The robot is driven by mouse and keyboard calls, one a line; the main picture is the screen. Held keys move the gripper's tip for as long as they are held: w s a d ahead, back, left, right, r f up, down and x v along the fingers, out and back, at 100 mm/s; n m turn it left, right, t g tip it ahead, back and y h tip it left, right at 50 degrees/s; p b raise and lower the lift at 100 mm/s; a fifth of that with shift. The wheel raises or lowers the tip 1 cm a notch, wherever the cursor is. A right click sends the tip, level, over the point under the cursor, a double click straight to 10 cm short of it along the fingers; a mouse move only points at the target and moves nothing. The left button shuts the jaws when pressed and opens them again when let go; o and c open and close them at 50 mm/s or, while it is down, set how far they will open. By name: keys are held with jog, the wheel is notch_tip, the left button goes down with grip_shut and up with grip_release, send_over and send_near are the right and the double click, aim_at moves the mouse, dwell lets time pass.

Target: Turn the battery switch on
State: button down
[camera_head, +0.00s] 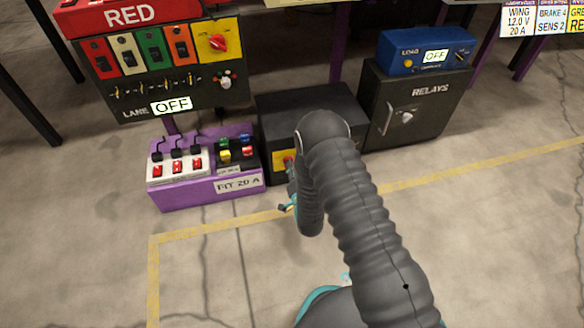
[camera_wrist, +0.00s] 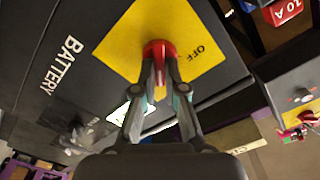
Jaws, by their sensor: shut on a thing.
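The battery switch (camera_wrist: 157,47) is a red knob on a yellow plate (camera_wrist: 122,45) in the wrist view. The plate reads OFF to the right of the knob. The plate sits on a dark box (camera_wrist: 42,68) lettered BATTERY. My gripper (camera_wrist: 159,72) is shut on the red knob, its two fingers close together over it. In the head view the dark battery box (camera_head: 300,110) stands on the floor, and my arm hides most of its front. A bit of the yellow plate (camera_head: 279,163) shows left of my arm. My gripper is mostly hidden there.
A purple fuse box (camera_head: 205,194) stands just left of the battery box. A RELAYS cabinet (camera_head: 425,115) with a blue LOAD unit (camera_head: 400,62) stands to the right. A RED lane panel (camera_head: 185,95) showing LANE OFF is upper left. The floor in front is clear, with yellow tape (camera_head: 440,178).

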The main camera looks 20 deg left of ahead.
jog(key=shift+s+d+f+m, duration=0.1)
jog(key=shift+f+m, duration=0.15)
jog(key=shift+m, duration=0.25)
jog(key=c, duration=1.2)
grip_release()
jog(key=shift+r, duration=0.1)
jog(key=shift+c, duration=0.2)
jog(key=v, duration=0.7)
jog(key=shift+s, duration=0.2)
jog(key=shift+w+d, duration=0.1)
